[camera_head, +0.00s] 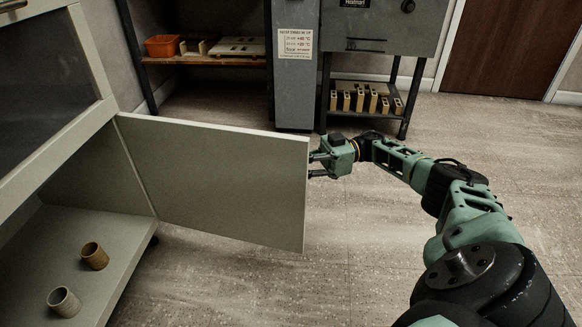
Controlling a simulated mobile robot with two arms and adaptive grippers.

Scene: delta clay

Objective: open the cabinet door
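The cabinet door (222,180) is a pale grey-beige panel swung well open, hinged at its left edge on the cabinet frame (60,140). The cabinet's lower compartment (105,225) is exposed at the left. My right gripper (316,165) is at the door's free right edge. Its fingertips reach the edge, and parts of them may be hidden behind the panel. I cannot tell whether the fingers grip the door or only touch it. No door handle shows. My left gripper is not in view.
A brown cup (95,256) and a grey-tan cup (64,301) stand inside the cabinet. A shelf with an orange bin (162,45) and a grey furnace (385,28) on a dark stand are at the back. The floor (350,240) right of the door is clear.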

